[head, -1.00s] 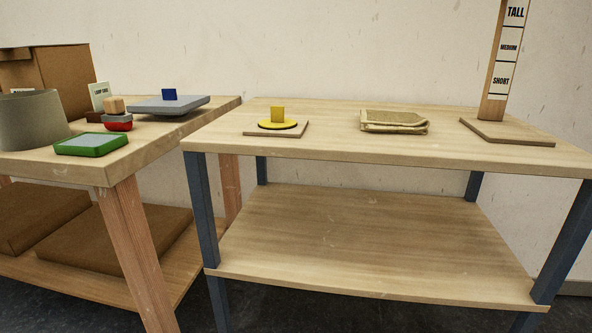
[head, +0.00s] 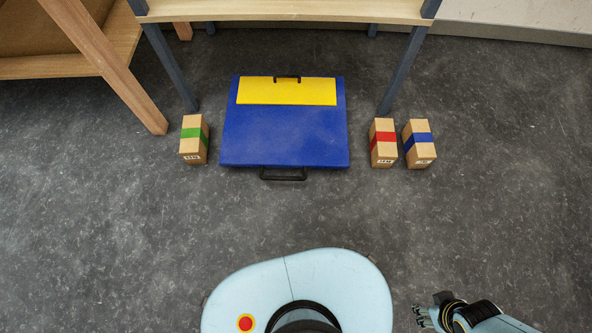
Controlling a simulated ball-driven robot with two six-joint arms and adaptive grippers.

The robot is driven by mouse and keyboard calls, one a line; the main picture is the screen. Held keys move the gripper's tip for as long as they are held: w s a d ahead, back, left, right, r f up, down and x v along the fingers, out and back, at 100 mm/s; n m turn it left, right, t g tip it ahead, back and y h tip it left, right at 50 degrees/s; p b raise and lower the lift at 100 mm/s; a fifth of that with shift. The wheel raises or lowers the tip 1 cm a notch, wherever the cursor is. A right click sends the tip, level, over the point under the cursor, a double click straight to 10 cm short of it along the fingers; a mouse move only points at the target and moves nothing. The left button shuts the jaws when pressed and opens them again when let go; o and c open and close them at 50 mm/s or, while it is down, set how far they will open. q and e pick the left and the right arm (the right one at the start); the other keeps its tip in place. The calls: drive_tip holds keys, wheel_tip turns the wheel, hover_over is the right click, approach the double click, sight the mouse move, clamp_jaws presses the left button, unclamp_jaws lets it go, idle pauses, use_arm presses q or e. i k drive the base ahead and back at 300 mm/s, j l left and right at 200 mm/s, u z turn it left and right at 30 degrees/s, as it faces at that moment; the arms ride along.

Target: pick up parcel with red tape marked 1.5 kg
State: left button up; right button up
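The parcel with red tape (head: 383,143) stands on the floor to the right of a blue case. It is a small brown box with a white label on its near end, too small to read surely. My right gripper (head: 421,315) is at the bottom right, well short of the parcel and apart from it. Its fingers look spread with nothing between them. My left gripper is out of view.
A blue-taped parcel (head: 419,144) stands close right of the red-taped one. A green-taped parcel (head: 194,139) stands left of the blue case (head: 284,138) with yellow panel (head: 287,92). Table legs (head: 403,72) rise behind. The floor (head: 150,240) nearer me is clear.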

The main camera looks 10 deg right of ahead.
sight(384, 150)
drive_tip(key=k+l, duration=0.2)
drive_tip(key=z, duration=0.35)
drive_tip(key=k+l+z, duration=0.1)
drive_tip(key=z, duration=0.2)
drive_tip(key=l+z, duration=0.15)
drive_tip(key=z, duration=0.2)
drive_tip(key=k, duration=0.05)
